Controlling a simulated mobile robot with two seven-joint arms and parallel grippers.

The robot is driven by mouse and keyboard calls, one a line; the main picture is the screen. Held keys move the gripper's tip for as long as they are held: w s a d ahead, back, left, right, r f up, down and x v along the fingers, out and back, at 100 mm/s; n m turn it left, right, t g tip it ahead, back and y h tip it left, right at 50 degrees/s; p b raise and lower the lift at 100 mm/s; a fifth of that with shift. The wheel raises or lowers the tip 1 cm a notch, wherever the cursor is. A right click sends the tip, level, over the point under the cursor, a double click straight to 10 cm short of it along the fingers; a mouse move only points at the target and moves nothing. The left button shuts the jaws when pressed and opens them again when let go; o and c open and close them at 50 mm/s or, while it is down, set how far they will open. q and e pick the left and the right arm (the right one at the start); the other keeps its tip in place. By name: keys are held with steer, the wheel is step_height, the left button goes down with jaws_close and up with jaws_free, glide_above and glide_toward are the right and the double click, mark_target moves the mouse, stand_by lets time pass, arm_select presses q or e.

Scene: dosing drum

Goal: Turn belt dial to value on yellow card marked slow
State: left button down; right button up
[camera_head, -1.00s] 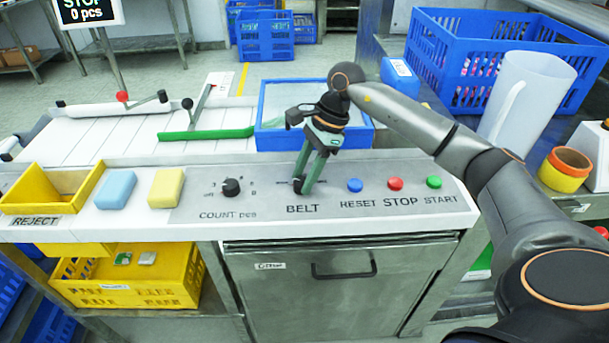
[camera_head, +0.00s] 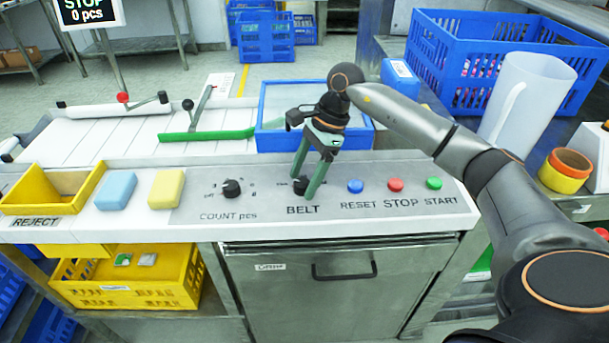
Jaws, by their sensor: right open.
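The black belt dial (camera_head: 300,187) sits on the grey control panel above the word BELT. My right gripper (camera_head: 304,186) points down over it, with its two green fingers spread apart at the dial, one on the left and one on the right. The fingers partly hide the dial and its scale, so I cannot read its setting. I cannot tell whether either finger touches the dial. No yellow card marked slow can be made out. My left gripper is not in view.
Left of the belt dial is the COUNT dial (camera_head: 231,189). To the right are a blue button (camera_head: 355,186), a red button (camera_head: 396,185) and a green button (camera_head: 434,183). A blue-rimmed tray (camera_head: 262,142) stands behind the panel. A yellow sponge (camera_head: 166,189) lies left.

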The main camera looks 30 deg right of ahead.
steer(key=v, duration=1.2)
steer(key=shift+r+p, duration=0.3)
steer(key=shift+p, duration=0.1)
steer(key=shift+s+f, duration=0.1)
steer(key=shift+s, duration=0.05)
